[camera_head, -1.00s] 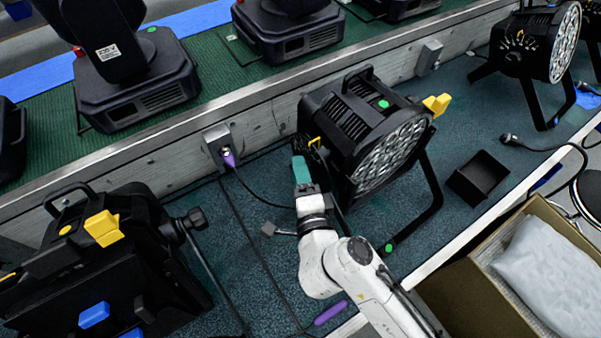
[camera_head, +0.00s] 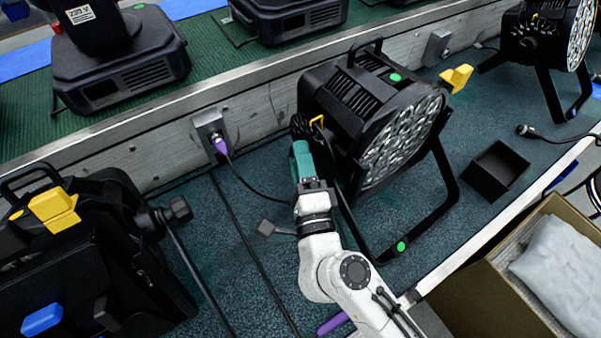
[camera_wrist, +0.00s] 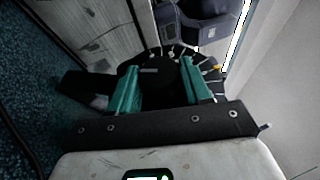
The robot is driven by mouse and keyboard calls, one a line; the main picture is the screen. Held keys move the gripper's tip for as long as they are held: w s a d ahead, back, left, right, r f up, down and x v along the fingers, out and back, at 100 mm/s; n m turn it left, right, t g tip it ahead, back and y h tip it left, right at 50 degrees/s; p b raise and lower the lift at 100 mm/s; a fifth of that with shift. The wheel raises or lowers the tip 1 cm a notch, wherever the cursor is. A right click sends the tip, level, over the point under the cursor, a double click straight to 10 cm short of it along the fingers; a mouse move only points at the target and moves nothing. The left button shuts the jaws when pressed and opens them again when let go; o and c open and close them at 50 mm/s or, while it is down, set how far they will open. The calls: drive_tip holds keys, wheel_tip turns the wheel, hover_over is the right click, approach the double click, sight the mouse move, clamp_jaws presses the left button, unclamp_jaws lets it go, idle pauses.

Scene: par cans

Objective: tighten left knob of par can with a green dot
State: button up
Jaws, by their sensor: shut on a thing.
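The par can with a green dot (camera_head: 350,95) stands in the middle of the head view on its black bracket, its lens facing right. The green dot (camera_head: 395,77) is on its top, and another green mark is on the bracket foot. Its left knob (camera_wrist: 160,72) is black and sits between my teal fingers in the wrist view. My gripper (camera_head: 299,150) is at the can's left side, shut on this knob; it also shows in the wrist view (camera_wrist: 162,92). In the head view the fingers and can side largely hide the knob. A yellow knob (camera_head: 456,78) is on the can's right side.
Another par can (camera_head: 90,245) with yellow and blue parts lies at left. A third (camera_head: 540,35) stands at upper right. A small black tray (camera_head: 496,170) and a cardboard box (camera_head: 478,293) are at right. A purple-plugged cable (camera_head: 222,145) runs near my gripper.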

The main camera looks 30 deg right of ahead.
drive_tip(key=shift+f+m+t+h+b, duration=0.55)
drive_tip(key=shift+t+h+b, duration=0.2)
drive_tip(key=shift+b, duration=2.1)
drive_tip(key=shift+r+m+t+b, duration=0.25)
drive_tip(key=shift+r+t+b, duration=0.1)
drive_tip(key=shift+b, duration=0.45)
drive_tip(key=o, duration=1.1)
drive_tip(key=shift+b+v, duration=1)
drive_tip(key=shift+v, duration=2.7)
drive_tip(key=shift+a, duration=0.1)
